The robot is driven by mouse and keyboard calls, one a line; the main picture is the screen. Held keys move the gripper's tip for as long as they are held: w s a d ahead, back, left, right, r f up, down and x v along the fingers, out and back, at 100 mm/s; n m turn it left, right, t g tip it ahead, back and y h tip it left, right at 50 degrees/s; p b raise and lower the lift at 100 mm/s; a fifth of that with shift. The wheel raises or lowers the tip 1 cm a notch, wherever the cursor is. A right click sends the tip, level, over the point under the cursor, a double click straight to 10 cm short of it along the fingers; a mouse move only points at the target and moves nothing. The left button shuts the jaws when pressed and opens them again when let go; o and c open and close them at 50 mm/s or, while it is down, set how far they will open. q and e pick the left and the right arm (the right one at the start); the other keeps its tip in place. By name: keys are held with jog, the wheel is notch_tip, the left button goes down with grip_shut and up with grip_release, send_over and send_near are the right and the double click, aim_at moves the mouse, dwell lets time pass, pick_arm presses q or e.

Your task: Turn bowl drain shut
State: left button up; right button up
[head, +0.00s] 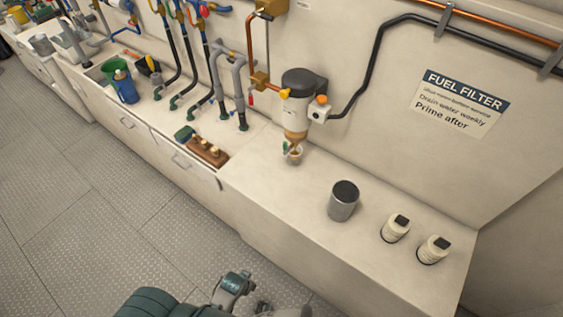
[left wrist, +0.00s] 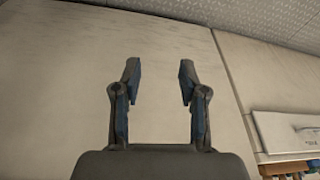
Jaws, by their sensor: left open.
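The fuel filter (head: 298,103) hangs on the wall above the bench, with a dark top and an amber bowl (head: 296,120) below. At the bowl's underside is the small bowl drain with a green part (head: 286,147); its exact position is too small to tell. My left gripper (left wrist: 159,80) is open and empty in the left wrist view, facing a pale panel. In the head view, my left arm is low at the bottom edge, over the floor, well apart from the filter. The drain is not visible in the left wrist view.
On the bench stand a metal canister (head: 343,201) and two white capped cylinders (head: 395,229) (head: 432,250). A brown block with several fittings (head: 206,151) and hoses (head: 240,90) are to the left. The floor (head: 90,220) before the bench is clear.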

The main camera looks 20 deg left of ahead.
pick_arm(q)
jog(key=w+r+t, duration=0.3)
jog(key=w+r, duration=0.3)
jog(key=r, duration=0.6)
jog(key=t+h, duration=0.3)
jog(key=t, duration=0.9)
send_near(284, 148)
jog(key=w, duration=0.3)
jog(key=w+d, duration=0.1)
jog(key=w, duration=0.2)
jog(key=w+d, duration=0.1)
jog(key=w, duration=0.2)
jog(key=shift+w+r+p, duration=0.2)
jog(key=shift+w+p, duration=0.15)
grip_shut()
